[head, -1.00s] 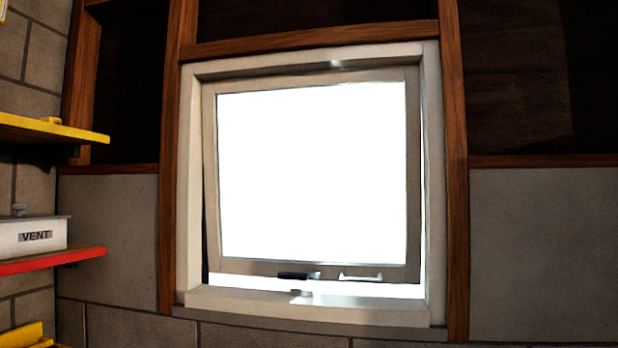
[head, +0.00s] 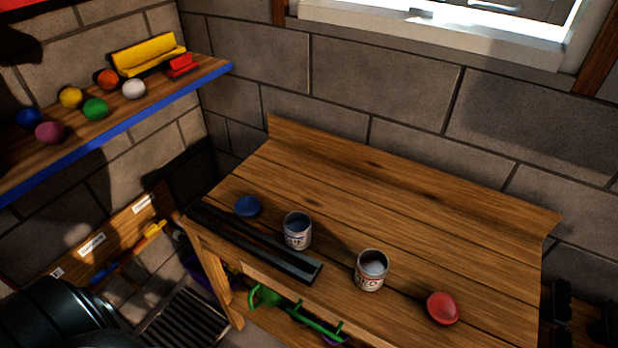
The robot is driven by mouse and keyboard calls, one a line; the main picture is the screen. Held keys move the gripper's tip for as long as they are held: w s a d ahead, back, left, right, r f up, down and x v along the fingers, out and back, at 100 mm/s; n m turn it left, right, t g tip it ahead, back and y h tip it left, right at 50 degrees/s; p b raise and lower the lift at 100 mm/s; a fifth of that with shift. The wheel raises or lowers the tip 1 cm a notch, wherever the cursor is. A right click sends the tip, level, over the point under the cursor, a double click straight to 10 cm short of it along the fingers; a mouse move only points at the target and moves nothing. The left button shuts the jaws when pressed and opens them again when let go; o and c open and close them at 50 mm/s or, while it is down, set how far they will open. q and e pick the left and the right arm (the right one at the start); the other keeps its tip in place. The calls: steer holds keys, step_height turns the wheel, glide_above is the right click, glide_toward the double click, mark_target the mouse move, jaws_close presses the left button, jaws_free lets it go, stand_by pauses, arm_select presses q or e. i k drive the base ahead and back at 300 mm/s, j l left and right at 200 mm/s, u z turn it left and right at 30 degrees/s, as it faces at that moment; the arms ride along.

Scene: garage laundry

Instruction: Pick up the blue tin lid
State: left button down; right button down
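In the head view, the blue tin lid (head: 248,206) lies flat on the wooden workbench (head: 400,205), near its left end. Dark bars (head: 262,247) lie along the bench's front left edge, just in front of the lid. Neither of my grippers is in view.
A blue-edged shelf (head: 160,103) with several coloured balls hangs at the left. The bench's back half is clear.

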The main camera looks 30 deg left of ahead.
mark_target(247, 206)
steer(key=u, duration=1.35)
